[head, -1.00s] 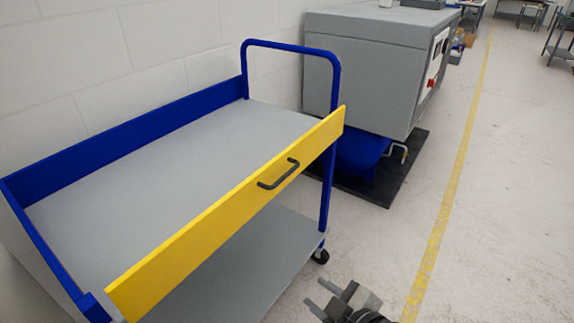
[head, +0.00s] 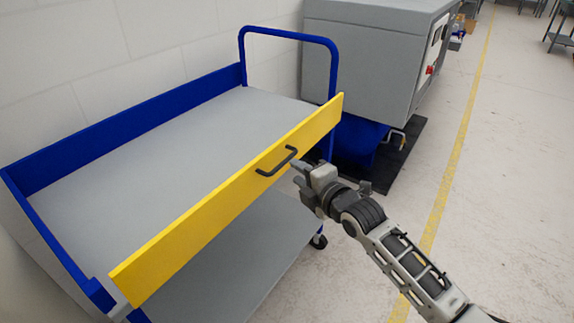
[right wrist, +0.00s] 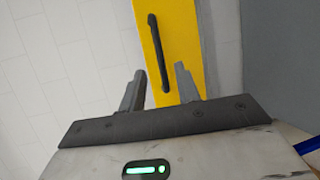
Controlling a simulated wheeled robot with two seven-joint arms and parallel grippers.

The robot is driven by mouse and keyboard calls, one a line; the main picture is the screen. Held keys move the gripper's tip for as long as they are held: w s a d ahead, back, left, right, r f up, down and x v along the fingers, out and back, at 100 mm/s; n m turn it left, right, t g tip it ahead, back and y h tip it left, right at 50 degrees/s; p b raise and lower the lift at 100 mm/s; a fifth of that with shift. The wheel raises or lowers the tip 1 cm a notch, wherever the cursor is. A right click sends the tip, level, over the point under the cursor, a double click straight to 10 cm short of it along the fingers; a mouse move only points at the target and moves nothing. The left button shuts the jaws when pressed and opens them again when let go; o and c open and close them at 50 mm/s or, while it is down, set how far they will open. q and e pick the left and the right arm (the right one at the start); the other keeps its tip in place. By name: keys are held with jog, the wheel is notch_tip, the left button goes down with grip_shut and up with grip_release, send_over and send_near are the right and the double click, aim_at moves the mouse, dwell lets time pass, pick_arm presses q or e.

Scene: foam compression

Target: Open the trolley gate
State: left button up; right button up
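The trolley (head: 52,158) has blue sides and a grey top deck. Its yellow gate (head: 215,222) stands upright along the near side and carries a dark handle (head: 277,162). My right gripper (head: 297,174) is just right of and below the handle, apart from it. In the right wrist view, its two fingers (right wrist: 160,88) are spread with nothing between them. The handle (right wrist: 157,52) lies ahead of them on the yellow gate (right wrist: 181,48), roughly in line with the gap. My left gripper is not in view.
A large grey machine (head: 362,60) on a black mat (head: 398,165) stands behind the trolley. A white block wall (head: 80,70) runs along the trolley's far side. The floor to the right is open, with a yellow line (head: 450,190).

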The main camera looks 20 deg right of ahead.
aim_at(276, 171)
jog(key=x, duration=0.5)
jog(key=shift+w+a, duration=0.2)
jog(key=shift+w, duration=0.2)
grip_shut()
